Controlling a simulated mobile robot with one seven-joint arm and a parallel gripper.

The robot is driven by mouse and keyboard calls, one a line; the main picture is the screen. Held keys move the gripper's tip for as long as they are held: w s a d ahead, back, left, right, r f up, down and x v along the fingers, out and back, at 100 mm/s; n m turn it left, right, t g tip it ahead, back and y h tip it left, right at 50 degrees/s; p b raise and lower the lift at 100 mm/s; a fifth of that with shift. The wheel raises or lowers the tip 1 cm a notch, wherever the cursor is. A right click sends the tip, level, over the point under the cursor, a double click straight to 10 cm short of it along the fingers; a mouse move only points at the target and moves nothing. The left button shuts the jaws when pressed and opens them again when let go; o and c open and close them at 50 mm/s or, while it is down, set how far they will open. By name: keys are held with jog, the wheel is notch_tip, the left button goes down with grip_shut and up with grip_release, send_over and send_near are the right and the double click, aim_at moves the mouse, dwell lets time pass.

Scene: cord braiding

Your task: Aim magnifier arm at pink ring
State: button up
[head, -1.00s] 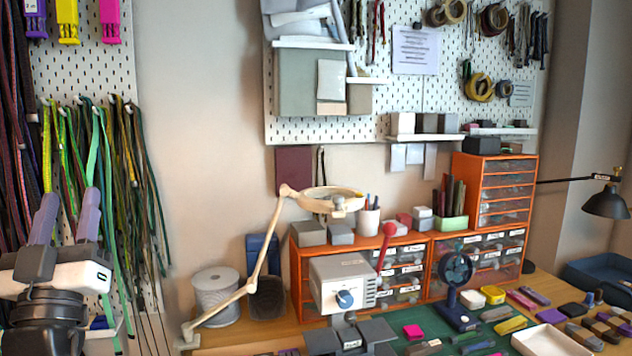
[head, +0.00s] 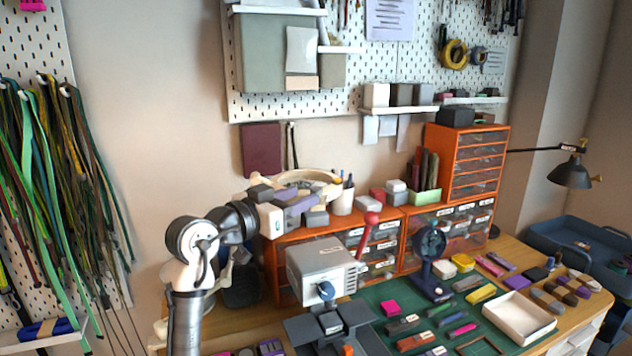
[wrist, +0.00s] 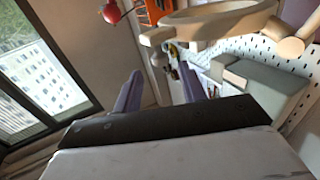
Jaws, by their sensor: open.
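The cream magnifier (head: 322,177) has a round head, in front of the wall above the orange drawer units in the head view. In the wrist view its ring (wrist: 215,22) and a joint cross the top. My gripper (head: 312,203) is just in front of and below the magnifier head; its open purple fingers (wrist: 160,88) show in the wrist view with nothing between them. I cannot tell whether a finger touches the magnifier. My arm hides most of the magnifier's jointed support. A small pink item (head: 389,307) lies on the green mat; I cannot make out a pink ring.
A white tray (head: 520,318) and several small blocks crowd the mat. Cords hang at left.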

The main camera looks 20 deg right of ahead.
aim_at(312, 191)
jog(key=p+x, duration=0.1)
jog(key=x, duration=0.5)
jog(key=shift+a, duration=0.1)
jog(key=shift+c, duration=0.4)
grip_shut()
